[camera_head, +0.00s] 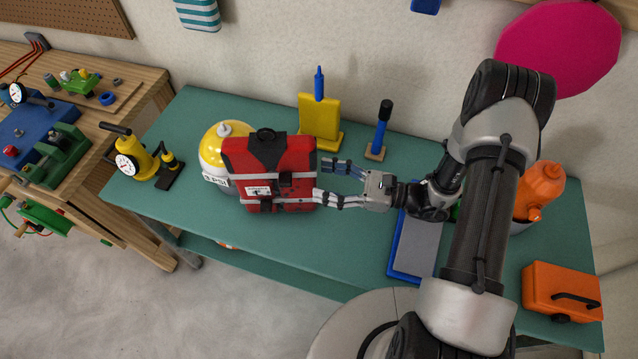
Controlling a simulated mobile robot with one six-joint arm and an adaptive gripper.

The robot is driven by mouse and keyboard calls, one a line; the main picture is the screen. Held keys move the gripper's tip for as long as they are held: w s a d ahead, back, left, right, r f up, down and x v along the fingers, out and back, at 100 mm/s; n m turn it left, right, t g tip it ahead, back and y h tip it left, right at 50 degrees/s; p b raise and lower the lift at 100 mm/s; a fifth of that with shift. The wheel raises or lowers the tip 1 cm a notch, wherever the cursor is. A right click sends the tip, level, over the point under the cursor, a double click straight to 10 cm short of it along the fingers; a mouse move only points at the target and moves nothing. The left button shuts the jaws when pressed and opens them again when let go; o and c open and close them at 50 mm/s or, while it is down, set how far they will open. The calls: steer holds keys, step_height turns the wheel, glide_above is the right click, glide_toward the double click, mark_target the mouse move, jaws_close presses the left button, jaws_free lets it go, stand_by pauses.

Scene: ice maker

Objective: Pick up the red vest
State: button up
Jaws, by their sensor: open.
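The red vest (274,171) has a black collar and pale strips. It stands upright on the green table (274,255), left of centre. My gripper (332,180) reaches in from the right with its fingers apart, one above the other in the picture. The fingertips are close to the vest's right edge, and the lower finger seems to overlap or touch that edge. I cannot tell whether the vest lies between the fingers.
A yellow and white round tank (214,150) stands behind the vest's left side. A yellow block (319,118) and a blue-handled tool (381,128) stand behind. A blue-edged tray (398,262) and an orange case (561,292) are right. The table's front left is clear.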

steer(key=p, duration=0.3)
glide_toward(307, 168)
step_height(307, 168, up, 3)
steer(key=d, duration=0.2)
steer(key=w+d+f+n+g, duration=0.3)
steer(key=w+d+f+g, duration=0.2)
steer(key=f, duration=0.1)
steer(key=shift+y, duration=0.3)
steer(key=shift+a+f+b, duration=0.15)
steer(key=shift+a+b, duration=0.8)
steer(key=shift+a, duration=7.4)
steer(key=shift+c, duration=0.6)
jaws_close()
